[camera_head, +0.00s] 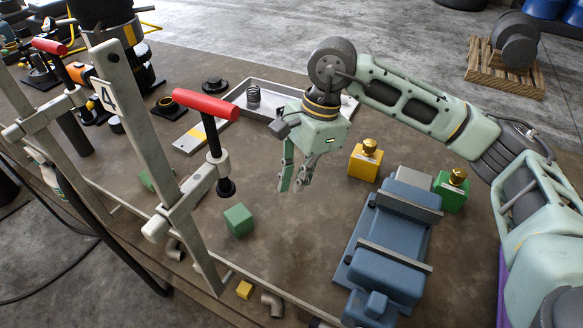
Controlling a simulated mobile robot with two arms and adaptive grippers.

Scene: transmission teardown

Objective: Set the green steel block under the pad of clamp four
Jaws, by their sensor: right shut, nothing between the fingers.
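A green block (238,220) rests on the brown bench top, just below the round black pad (226,188) of clamp four in the picture. A gap shows between pad and block; I cannot tell whether the block is straight under the pad. Clamp four (123,92) is a steel bar clamp with a "4" label and a red handle (206,104). Another green piece (148,181) is partly hidden behind its bar. My right gripper (294,186) is shut and empty, pointing down over the bench, right of and behind the block. My left gripper is out of view.
A blue vise (392,238) stands at right, near a yellow block (364,162) and a green block (451,190) with brass knobs. A grey tray (283,88) with a spring (253,96) lies behind. Another red-handled clamp (50,46) stands left.

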